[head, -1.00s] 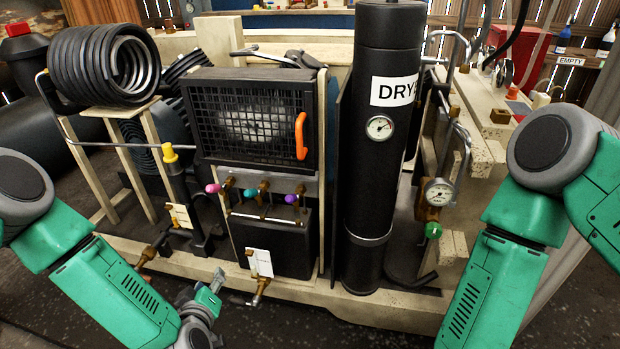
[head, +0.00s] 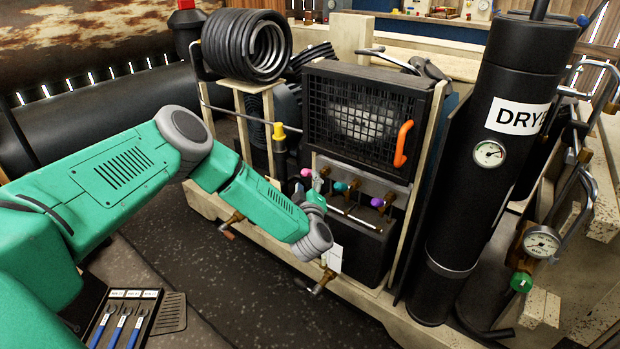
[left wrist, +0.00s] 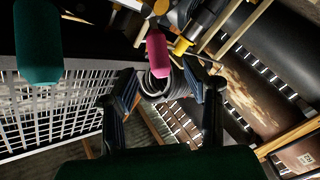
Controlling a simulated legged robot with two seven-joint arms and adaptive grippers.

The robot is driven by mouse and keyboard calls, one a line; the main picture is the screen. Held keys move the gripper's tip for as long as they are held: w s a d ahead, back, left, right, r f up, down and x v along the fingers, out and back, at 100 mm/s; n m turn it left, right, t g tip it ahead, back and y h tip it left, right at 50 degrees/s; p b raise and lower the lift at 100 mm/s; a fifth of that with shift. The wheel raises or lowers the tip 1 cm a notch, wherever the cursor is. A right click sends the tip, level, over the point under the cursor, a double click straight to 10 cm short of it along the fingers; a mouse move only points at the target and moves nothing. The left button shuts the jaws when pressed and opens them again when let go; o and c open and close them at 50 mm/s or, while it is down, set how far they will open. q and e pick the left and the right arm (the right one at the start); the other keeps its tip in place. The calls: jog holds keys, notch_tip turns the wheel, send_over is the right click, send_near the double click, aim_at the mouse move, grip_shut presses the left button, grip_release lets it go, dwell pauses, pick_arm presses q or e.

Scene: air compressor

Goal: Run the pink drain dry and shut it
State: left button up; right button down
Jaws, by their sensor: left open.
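The pink drain knob (head: 306,172) is at the left end of the row of knobs under the caged fan on the compressor. My left gripper (head: 316,184) is right at it, partly overlapping it in the head view. In the left wrist view, the pink knob (left wrist: 156,52) appears between the two spread fingers of the left gripper (left wrist: 160,85), near the fingertips. The gripper is open. I cannot tell whether a finger touches the knob. The drain's outlet is not clearly visible. My right gripper is not in view.
The teal knob (head: 340,187) and purple knob (head: 377,202) sit close to the right of the pink one. A yellow-capped valve (head: 279,131) stands to its left. The black dryer column (head: 472,190) is farther right. A wrench tray (head: 128,312) is at lower left.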

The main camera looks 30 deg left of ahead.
aim_at(309, 175)
pick_arm(q)
jog(key=x, duration=0.3)
jog(key=b+x, duration=0.1)
jog(key=shift+a+f, duration=0.25)
jog(key=shift+a, duration=0.1)
jog(key=shift+w+d+r, duration=0.1)
jog(key=shift+w+r, duration=0.05)
jog(key=shift+w, duration=0.1)
jog(key=shift+w+d+r, duration=0.15)
jog(key=shift+d+r, duration=0.1)
jog(key=shift+d, duration=0.1)
jog(key=shift+a+f, duration=0.1)
jog(key=shift+a, duration=0.15)
jog(key=c, duration=0.7)
jog(key=shift+a, duration=0.25)
grip_shut()
jog(key=shift+d+r+p, duration=0.2)
jog(key=shift+r+p, duration=0.1)
jog(key=shift+p, duration=0.4)
jog(key=shift+g, duration=0.3)
jog(key=shift+f, duration=0.15)
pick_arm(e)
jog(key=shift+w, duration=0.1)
